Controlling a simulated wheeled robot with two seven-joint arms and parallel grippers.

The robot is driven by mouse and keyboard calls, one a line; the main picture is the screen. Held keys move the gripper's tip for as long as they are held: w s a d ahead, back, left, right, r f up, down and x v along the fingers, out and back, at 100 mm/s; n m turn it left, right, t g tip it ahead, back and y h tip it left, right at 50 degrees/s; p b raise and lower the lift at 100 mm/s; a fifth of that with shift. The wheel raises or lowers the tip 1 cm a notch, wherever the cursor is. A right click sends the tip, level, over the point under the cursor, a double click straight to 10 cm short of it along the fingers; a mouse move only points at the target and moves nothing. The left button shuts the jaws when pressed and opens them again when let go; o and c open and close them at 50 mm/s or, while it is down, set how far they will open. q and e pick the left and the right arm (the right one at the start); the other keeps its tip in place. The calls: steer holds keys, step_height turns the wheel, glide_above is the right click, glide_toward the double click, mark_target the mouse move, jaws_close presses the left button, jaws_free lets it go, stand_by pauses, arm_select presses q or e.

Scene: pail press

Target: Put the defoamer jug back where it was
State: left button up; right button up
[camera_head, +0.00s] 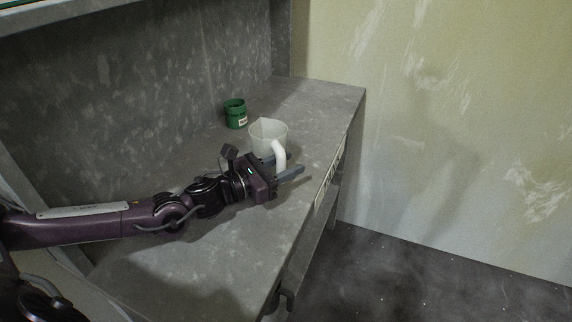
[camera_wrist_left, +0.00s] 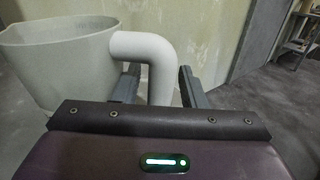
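The defoamer jug, a whitish jug with a spout and a thick handle (camera_head: 267,133), stands upright on the grey shelf. It fills the left of the left wrist view (camera_wrist_left: 65,60), with its handle curving down at the middle. My left gripper (camera_head: 281,167) is at the jug's near side, its two fingers either side of the handle. In the left wrist view my left gripper's fingers (camera_wrist_left: 160,85) are spread, with a gap showing between the handle and the right finger. My right gripper is not in view.
A green pot (camera_head: 235,114) with a white label stands behind the jug, to its left. The grey shelf top (camera_head: 325,100) is clear to the far right and in front. Its front edge drops to a dark floor. A wall closes the back.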

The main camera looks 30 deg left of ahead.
arm_select(q)
steer(key=shift+r, duration=0.15)
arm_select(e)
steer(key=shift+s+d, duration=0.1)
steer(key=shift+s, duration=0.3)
arm_select(q)
steer(key=shift+s, duration=0.1)
steer(key=v, duration=0.2)
steer(key=shift+s+a, duration=0.2)
steer(key=shift+s, duration=0.05)
steer(key=v, duration=0.8)
steer(key=shift+s, duration=0.2)
steer(key=shift+s+a, duration=0.3)
steer(key=shift+s, duration=0.05)
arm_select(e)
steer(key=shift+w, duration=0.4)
